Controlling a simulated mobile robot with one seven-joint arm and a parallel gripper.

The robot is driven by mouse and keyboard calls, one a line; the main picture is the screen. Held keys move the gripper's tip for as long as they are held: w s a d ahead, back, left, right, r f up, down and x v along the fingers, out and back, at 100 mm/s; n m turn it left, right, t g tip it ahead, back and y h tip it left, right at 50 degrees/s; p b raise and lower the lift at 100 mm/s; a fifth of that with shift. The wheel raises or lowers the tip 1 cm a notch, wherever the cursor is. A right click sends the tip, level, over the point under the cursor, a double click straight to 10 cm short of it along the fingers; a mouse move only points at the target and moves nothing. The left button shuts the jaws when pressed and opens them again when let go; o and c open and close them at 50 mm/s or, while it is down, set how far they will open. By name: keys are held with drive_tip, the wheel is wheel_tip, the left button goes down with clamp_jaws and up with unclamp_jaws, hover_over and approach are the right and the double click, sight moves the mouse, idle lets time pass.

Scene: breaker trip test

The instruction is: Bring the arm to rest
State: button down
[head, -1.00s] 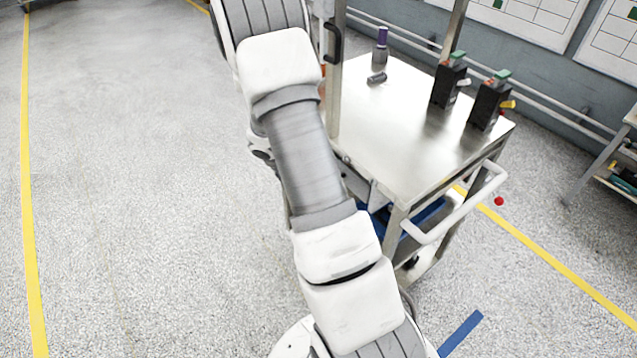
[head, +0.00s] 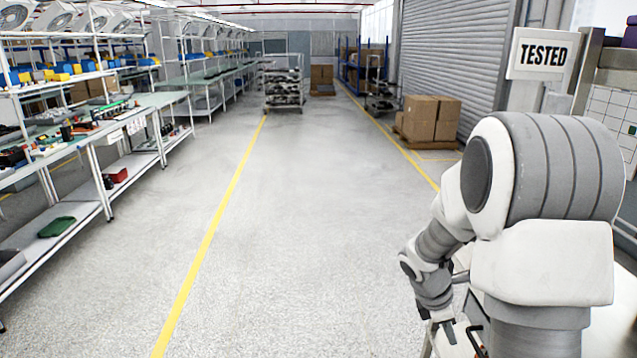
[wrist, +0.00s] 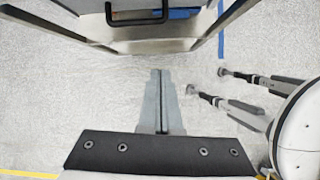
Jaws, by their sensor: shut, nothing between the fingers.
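My arm stands at the right of the head view, its large white and grey joints close to the camera. The forearm hangs down, and my gripper (head: 443,330) is low at the bottom edge, pointing down. In the wrist view my gripper (wrist: 161,74) has its two grey fingers together, with nothing between them. They point over bare speckled floor. A metal cart (wrist: 158,46) with a black handle (wrist: 137,20) lies beyond the fingertips at the top of that view, apart from them. In the head view my arm hides most of the cart.
A "TESTED" sign (head: 543,53) stands behind my arm. Workbenches (head: 95,135) line the left side. Cardboard boxes (head: 431,118) stand on a pallet by the roller shutter (head: 455,60). A wheeled rack (head: 283,88) is far down the aisle. The floor between is clear, with yellow lines.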

drive_tip(key=s+a+r+m+t+y, duration=0.1)
drive_tip(key=s+a+r+m, duration=0.3)
drive_tip(key=r, duration=0.3)
drive_tip(key=s+a+r+m+t+y, duration=0.1)
drive_tip(key=s+a+r+m, duration=0.25)
drive_tip(key=r, duration=0.35)
drive_tip(key=s+a+r+m+t+y, duration=0.3)
drive_tip(key=s+a+r+m, duration=0.3)
drive_tip(key=s, duration=0.5)
drive_tip(key=shift+s+a+m, duration=0.15)
drive_tip(key=shift+a+m, duration=1.2)
drive_tip(key=shift+m, duration=0.1)
